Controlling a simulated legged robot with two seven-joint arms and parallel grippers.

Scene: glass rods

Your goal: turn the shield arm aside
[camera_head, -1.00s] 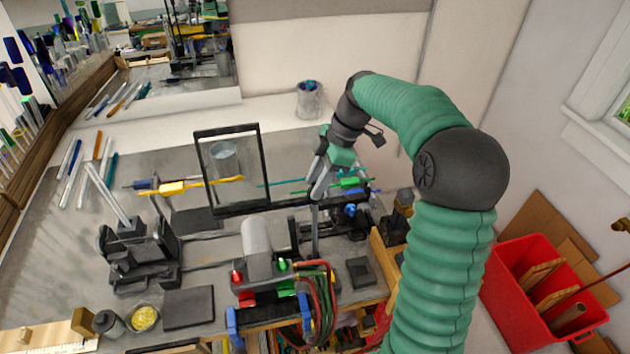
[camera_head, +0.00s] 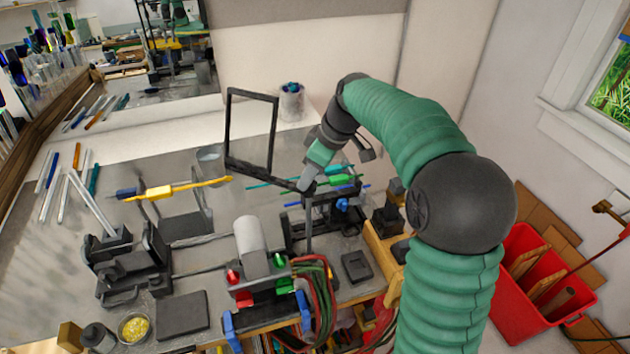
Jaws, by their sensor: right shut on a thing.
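The shield (camera_head: 276,137) is a dark rectangular frame with a see-through middle, standing tilted over the back of the bench. Its dark arm (camera_head: 268,179) runs from the frame's lower edge to the top of an upright post (camera_head: 308,225). My right gripper (camera_head: 306,184) reaches down from the upper right and is shut on the shield arm near the post top. The fingertips are small and partly hidden there. My left gripper is not in view.
A burner (camera_head: 250,250) with red and green knobs and hoses stands in front of the post. A dark clamp stand (camera_head: 130,265) holding glass rods is at the left. A yellow torch-like tool (camera_head: 165,191) lies behind. A red bin (camera_head: 545,285) is at the right.

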